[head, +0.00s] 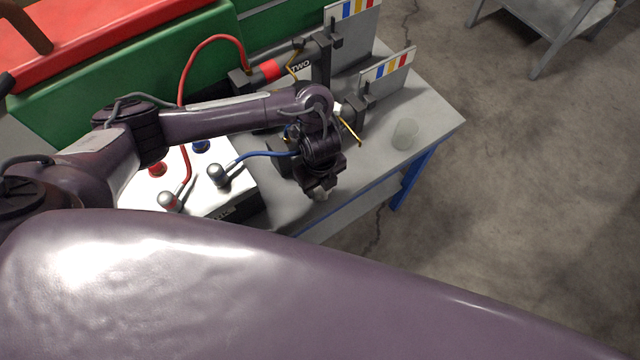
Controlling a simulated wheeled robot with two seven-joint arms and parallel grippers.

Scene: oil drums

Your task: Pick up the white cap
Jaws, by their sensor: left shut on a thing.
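My left gripper (321,187) points down over the front edge of the grey workbench (437,118). It is shut on a small pale thing at its fingertips, which looks like the white cap (321,194); the fingers and wrist hide most of it. A pale greenish-grey cylinder (405,133) stands on the bench to the right, apart from the gripper. My right gripper is not in view.
A white box (235,196) with red and blue sockets, probes and cables lies left of the gripper. Dark fixtures with colour-striped plates (388,68) stand behind. The bench's right end is mostly clear. A grey stand (545,25) is at top right.

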